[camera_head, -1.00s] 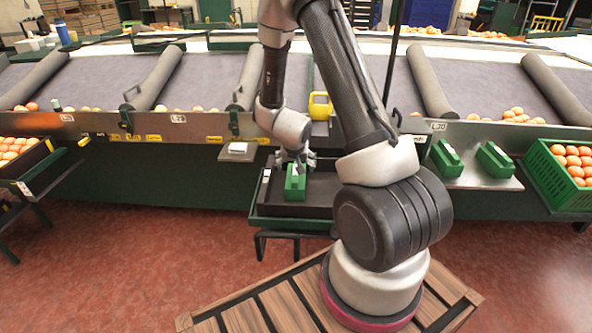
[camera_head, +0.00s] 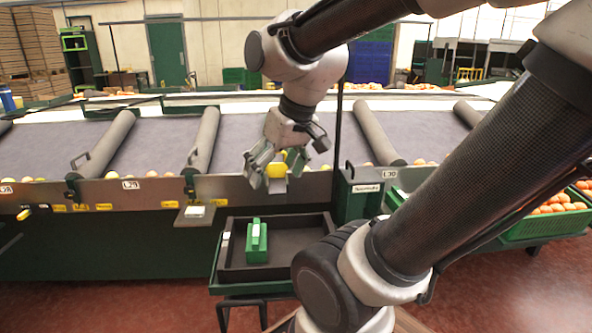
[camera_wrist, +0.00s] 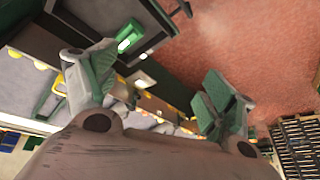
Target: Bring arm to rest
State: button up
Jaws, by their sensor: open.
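My gripper (camera_head: 278,170) is open and empty in the head view, raised in front of the sorting line and above a black tray. In the wrist view its two green-padded fingers (camera_wrist: 150,95) are spread wide with nothing between them. A green box with a white top (camera_head: 257,241) stands in the left part of the black tray (camera_head: 300,228), below my gripper and apart from it. The box also shows in the wrist view (camera_wrist: 130,36). My arm reaches across the right side of the head view and hides part of the tray.
The sloped conveyor (camera_head: 240,150) with oranges along its lower edge runs behind my gripper. A yellow object (camera_head: 276,170) shows behind the fingers. A green crate of oranges (camera_head: 535,226) stands at the right. A small ledge (camera_head: 195,213) juts out left of the tray. Red floor lies at the right.

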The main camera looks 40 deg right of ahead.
jog(key=shift+g+h, duration=0.3)
jog(key=shift+h, duration=0.2)
jog(key=s, duration=0.1)
jog(key=s+d, duration=0.1)
jog(key=s, duration=0.1)
jog(key=s+r, duration=0.1)
jog(key=s, duration=0.1)
jog(key=shift+d, duration=0.4)
jog(key=shift+w, duration=0.1)
